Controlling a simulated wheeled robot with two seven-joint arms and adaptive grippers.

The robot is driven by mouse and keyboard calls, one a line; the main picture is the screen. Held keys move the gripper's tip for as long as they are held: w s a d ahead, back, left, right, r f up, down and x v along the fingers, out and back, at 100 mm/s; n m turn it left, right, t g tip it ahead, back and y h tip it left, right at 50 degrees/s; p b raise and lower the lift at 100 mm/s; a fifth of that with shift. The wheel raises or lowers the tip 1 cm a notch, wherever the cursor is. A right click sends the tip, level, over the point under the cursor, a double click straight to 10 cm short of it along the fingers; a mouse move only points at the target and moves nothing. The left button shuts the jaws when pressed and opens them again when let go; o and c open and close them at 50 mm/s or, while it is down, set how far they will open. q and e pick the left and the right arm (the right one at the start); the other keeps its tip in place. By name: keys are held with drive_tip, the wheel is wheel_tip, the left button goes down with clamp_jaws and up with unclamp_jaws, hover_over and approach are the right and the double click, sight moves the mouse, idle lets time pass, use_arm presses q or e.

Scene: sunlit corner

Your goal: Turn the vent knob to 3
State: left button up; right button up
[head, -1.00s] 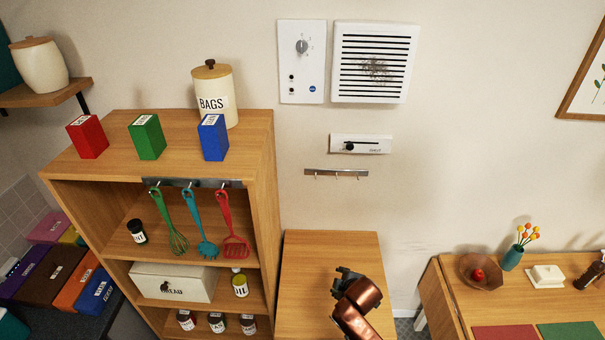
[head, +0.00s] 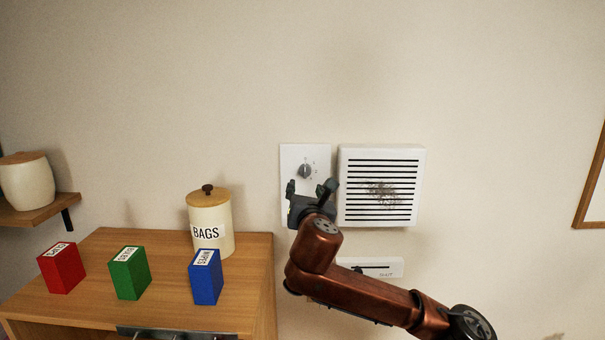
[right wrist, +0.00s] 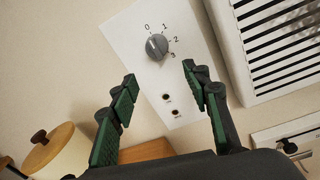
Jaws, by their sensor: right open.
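The vent knob (head: 305,171) is a round grey dial on a white wall panel (head: 291,152). In the right wrist view the knob (right wrist: 157,47) has the marks 0, 1, 2 and 3 running from its upper left round to its lower right. A pale line on it seems to point toward 0, but it is too small to be sure. My right gripper (head: 311,188) is in front of the panel, just below the knob. In the right wrist view its open fingers (right wrist: 159,74) are empty, with the knob beyond the gap. My left gripper is out of view.
A slatted white vent (head: 381,219) is close on the panel's right. A small slider plate (head: 385,267) is below, partly behind my arm. A wooden shelf (head: 95,250) at lower left bears a BAGS jar (head: 210,222) and red, green and blue boxes.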

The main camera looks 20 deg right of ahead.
sight(306, 174)
drive_tip(key=w+p, duration=0.1)
drive_tip(key=w, duration=0.1)
drive_tip(key=w+d+r+p, duration=0.1)
drive_tip(key=w, duration=0.1)
drive_tip(key=w+d+r+p, duration=0.1)
drive_tip(key=w, duration=0.1)
drive_tip(key=shift+w, duration=0.15)
drive_tip(key=shift+w+f+p, duration=0.1)
drive_tip(key=shift+w+p, duration=0.3)
drive_tip(key=shift+w, duration=0.05)
drive_tip(key=c, duration=1.2)
drive_tip(key=shift+o, duration=0.2)
